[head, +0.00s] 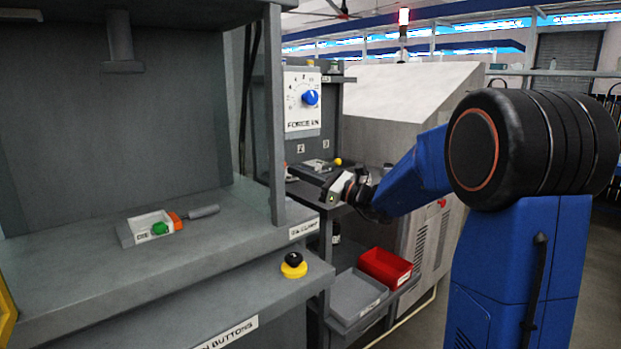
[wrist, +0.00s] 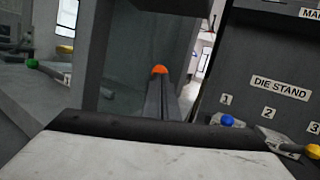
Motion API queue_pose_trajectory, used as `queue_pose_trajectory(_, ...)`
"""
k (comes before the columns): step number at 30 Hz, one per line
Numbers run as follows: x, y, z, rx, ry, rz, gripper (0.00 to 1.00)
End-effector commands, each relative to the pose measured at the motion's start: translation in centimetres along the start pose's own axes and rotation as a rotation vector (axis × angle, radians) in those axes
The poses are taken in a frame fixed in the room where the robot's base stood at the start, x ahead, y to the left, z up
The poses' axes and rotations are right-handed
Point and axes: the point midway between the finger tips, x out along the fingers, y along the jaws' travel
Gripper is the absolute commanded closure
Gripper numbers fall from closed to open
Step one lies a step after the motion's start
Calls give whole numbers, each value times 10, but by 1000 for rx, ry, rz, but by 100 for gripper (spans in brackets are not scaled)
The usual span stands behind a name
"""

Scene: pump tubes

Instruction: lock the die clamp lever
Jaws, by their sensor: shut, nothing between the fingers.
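Beside the block sits a light die (head: 148,224) with a green knob. My gripper (head: 328,195) is shut and empty, well to the right of the lever, beyond the press frame and apart from it. In the wrist view, a dark grey narrow shape ends at an orange spot (wrist: 160,69); I cannot tell whether it is the lever. I cannot tell the lever's locked state.
The press post (head: 276,115) stands between my gripper and the lever. A black knob on a yellow base (head: 293,265) sits in front. The die stand (wrist: 281,89) holds blue-knobbed and yellow-knobbed pieces. A red bin (head: 385,267) and grey tray (head: 356,296) are below my arm.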

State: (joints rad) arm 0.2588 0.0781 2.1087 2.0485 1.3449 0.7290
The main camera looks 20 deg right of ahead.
Motion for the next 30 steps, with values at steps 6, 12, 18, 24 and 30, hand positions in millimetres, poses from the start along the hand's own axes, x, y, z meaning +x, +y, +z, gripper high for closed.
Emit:
queue_pose_trajectory(6, 9, 0, 0, 1, -1, 0, 100)
queue_pose_trajectory(12, 9, 0, 0, 1, 0, 0, 100)
queue_pose_trajectory(18, 10, 0, 0, 3, 6, 0, 100)
queue_pose_trajectory(24, 15, -2, 3, 25, 59, 1, 100)
queue_pose_trajectory(30, 27, -8, 7, 77, 175, 1, 100)
